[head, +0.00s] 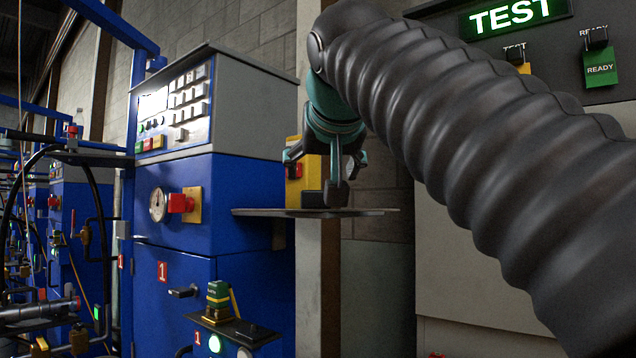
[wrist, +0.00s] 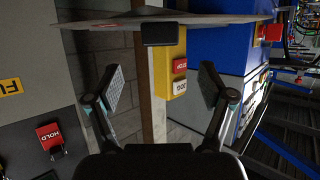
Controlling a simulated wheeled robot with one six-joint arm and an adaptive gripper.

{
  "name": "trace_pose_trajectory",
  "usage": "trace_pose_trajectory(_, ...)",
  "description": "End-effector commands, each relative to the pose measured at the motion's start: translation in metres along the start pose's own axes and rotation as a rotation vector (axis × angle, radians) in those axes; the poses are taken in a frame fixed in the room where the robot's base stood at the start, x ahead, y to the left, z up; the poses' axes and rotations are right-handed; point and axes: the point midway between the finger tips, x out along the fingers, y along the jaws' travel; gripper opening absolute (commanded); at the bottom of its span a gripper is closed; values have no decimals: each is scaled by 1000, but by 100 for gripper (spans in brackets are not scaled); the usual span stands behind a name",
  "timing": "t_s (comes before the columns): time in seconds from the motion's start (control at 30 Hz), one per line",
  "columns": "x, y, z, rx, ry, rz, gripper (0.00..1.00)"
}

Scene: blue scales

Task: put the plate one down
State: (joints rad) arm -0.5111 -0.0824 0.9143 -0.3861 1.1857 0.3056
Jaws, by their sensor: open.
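A thin grey plate (head: 375,212) juts out level, seen nearly edge-on, in front of the pale column at mid-picture. A small black block (head: 313,199) stands on its upper side. In the wrist view, which looks turned over, the plate (wrist: 225,18) spans the top and the block (wrist: 160,34) hangs below it. My gripper (head: 330,178) is just above the plate, fingers pointing down. In the wrist view my gripper (wrist: 164,85) is open and empty, its pads spread to either side of the block and apart from it. I see no number on the plate.
A yellow button box (head: 295,180) is close behind my gripper. The blue machine (head: 175,240) marked 1 is at left, with a dark ledge (head: 268,334) bearing a green-and-yellow block (head: 218,296). A grey panel (head: 445,30) with a lit TEST sign is at upper right.

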Motion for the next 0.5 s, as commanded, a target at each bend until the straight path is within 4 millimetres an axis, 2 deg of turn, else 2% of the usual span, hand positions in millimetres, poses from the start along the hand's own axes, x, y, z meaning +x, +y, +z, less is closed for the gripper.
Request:
trace_pose_trajectory(0.03, -8, -1, -1, 0, 2, -3, 81)
trace_pose_trajectory(0.2, -24, -1, 0, 0, 1, -2, 81)
trace_pose_trajectory(0.5, -28, 0, 0, 1, -1, 0, 81)
